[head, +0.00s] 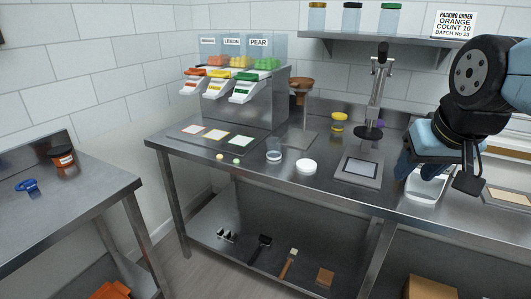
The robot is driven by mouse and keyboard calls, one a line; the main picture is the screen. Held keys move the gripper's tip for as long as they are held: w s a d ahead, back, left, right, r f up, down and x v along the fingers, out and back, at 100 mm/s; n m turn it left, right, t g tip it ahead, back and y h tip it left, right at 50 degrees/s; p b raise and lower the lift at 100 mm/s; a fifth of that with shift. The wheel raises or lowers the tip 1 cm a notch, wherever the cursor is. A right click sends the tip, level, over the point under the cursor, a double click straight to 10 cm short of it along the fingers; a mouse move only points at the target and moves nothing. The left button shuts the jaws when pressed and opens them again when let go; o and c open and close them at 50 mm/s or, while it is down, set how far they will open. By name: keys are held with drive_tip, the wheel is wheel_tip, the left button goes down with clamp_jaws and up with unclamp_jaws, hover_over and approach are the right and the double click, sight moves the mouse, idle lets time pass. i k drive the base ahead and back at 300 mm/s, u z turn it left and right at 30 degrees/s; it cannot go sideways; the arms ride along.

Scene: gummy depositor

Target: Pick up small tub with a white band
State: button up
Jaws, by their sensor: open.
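A small clear tub with a white band (273,154) stands upright on the steel bench, left of a round white lid-like disc (306,166). The tub and the disc are apart. My gripper (425,172) hangs at the right over the bench, pointing down, well to the right of the tub. Its jaws are open, and nothing shows held between them. My arm hides part of the bench and a pale tray (424,192) beneath it.
Small sweets (220,156) lie near the front edge. A shelf (370,44) hangs above.

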sight(274, 149)
drive_tip(key=u, duration=0.05)
drive_tip(key=k, duration=0.9)
drive_tip(key=u, duration=0.45)
drive_tip(key=i, duration=1.05)
drive_tip(key=z, duration=0.05)
